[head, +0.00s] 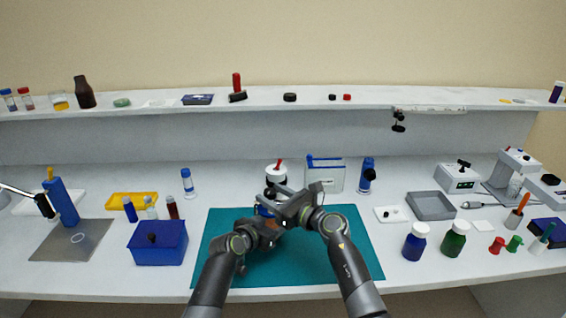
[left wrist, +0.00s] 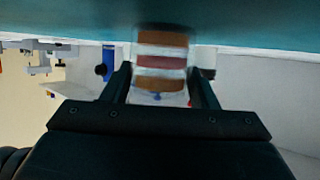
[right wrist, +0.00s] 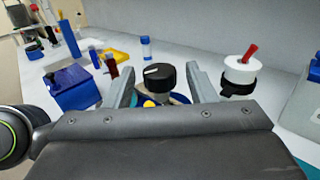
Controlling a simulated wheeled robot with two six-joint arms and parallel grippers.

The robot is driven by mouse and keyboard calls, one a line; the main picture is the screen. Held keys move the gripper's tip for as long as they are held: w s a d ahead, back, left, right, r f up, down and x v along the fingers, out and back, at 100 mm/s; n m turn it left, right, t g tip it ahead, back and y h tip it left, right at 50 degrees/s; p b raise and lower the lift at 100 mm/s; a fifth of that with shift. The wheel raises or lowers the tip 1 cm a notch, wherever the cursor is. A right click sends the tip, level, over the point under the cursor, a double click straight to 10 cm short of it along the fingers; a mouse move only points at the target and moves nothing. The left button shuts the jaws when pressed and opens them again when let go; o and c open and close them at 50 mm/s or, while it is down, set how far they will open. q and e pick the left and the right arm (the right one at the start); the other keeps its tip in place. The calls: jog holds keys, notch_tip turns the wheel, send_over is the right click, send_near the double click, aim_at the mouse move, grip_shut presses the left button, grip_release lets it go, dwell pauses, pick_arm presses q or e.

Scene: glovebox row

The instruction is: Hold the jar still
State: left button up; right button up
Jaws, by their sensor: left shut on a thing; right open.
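The jar (left wrist: 161,62) has brown, white and dark red bands and appears between the fingers of my left gripper (left wrist: 160,84) in the left wrist view. The fingers are shut on its sides. In the head view my left gripper (head: 267,224) is low over the teal mat (head: 345,262), and the arms mostly hide the jar. In the right wrist view a black lid (right wrist: 160,76) with a white mark sits between the open fingers of my right gripper (right wrist: 160,88). I cannot tell whether the fingers touch it. What is under the lid is largely hidden.
A white container with a red stick (head: 276,172) stands just behind the grippers. A blue box (head: 158,244) is left of the mat. A grey tray (head: 430,206) and blue and green bottles (head: 415,242) are to the right. The mat's right side is clear.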

jog(key=v, duration=1.1)
jog(key=w+a+r+n+g, duration=0.1)
jog(key=a+g, duration=0.1)
jog(key=w+a+r+n+g, duration=0.1)
jog(key=w+a, duration=0.1)
jog(key=a, duration=0.1)
jog(key=w+a+r+n+g+h, duration=0.1)
jog(key=a+r+g, duration=0.1)
jog(key=shift+w+a+n+g, duration=0.25)
jog(key=shift+w+n+g, duration=0.05)
jog(key=shift+n, duration=0.1)
jog(key=shift+w+a+r+g+h, duration=0.2)
jog(key=shift+w+g+h, duration=0.1)
jog(key=shift+g+h, duration=0.15)
jog(key=shift+w+a+r+g+h, duration=0.2)
jog(key=shift+w+g+h, duration=0.1)
jog(key=shift+g+h, duration=0.15)
jog(key=r+g+h, duration=0.1)
jog(key=r+h, duration=0.1)
jog(key=m+g+h, duration=0.2)
jog(key=m+h, duration=0.1)
jog(key=h, duration=0.2)
send_near(275, 192)
jog(key=shift+s+a+r, duration=0.15)
jog(key=shift+a+r, duration=0.15)
jog(key=shift+r, duration=0.2)
